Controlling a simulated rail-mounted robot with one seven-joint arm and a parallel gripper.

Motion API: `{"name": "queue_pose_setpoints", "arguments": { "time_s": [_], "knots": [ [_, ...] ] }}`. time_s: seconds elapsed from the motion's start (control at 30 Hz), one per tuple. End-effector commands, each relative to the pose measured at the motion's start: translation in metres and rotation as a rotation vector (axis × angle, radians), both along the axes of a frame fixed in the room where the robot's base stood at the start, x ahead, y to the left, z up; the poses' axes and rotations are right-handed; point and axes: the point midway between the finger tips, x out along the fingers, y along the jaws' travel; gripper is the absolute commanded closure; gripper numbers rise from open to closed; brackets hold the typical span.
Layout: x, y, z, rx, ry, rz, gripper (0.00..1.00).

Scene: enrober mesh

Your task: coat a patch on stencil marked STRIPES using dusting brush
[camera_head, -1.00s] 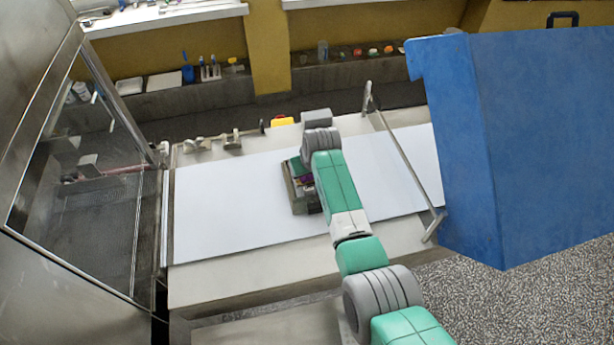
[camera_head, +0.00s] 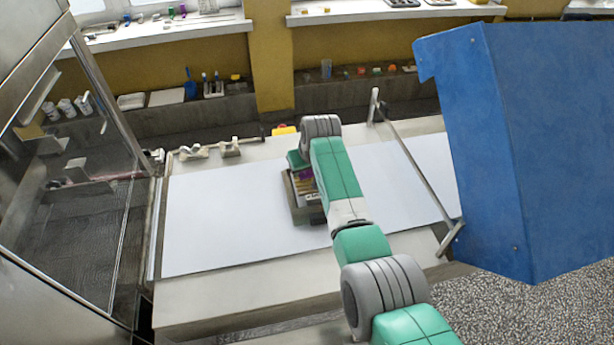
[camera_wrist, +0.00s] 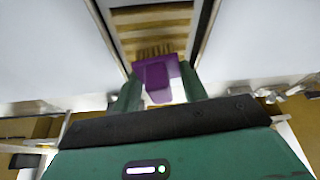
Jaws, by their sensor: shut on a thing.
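In the wrist view my gripper (camera_wrist: 160,88) is shut on the dusting brush (camera_wrist: 156,72), whose body is purple. Its tan bristles point toward a striped panel, the stencil (camera_wrist: 152,22), with alternating tan and brown bands inside a grey frame. The bristles are at the near bands; I cannot tell whether they touch. In the head view the stencil (camera_head: 308,214) lies on the white belt surface, partly hidden by my arm. A bit of the purple brush (camera_head: 304,180) shows over it. The STRIPES marking cannot be read.
The white belt (camera_head: 225,225) is clear on both sides of the stencil. A metal rail (camera_head: 415,170) crosses the belt at right, beside a large blue housing (camera_head: 530,140). A clear-panelled machine (camera_head: 70,190) stands at left. Fittings (camera_head: 215,148) line the far edge.

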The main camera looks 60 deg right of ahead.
Motion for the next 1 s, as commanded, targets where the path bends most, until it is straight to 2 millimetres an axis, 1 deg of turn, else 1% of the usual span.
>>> {"name": "queue_pose_setpoints", "arguments": {
  "time_s": [0.03, 0.43, 0.73, 1.0],
  "knots": [
    [0.002, -0.002, -0.006, -0.001, -0.001, 0.000, 0.83],
    [0.011, -0.014, -0.007, 0.001, 0.001, 0.000, 0.83],
    [0.016, -0.020, -0.005, 0.000, 0.001, 0.000, 0.83],
    [0.014, -0.022, -0.002, 0.001, 0.002, 0.000, 0.83]
  ]
}}
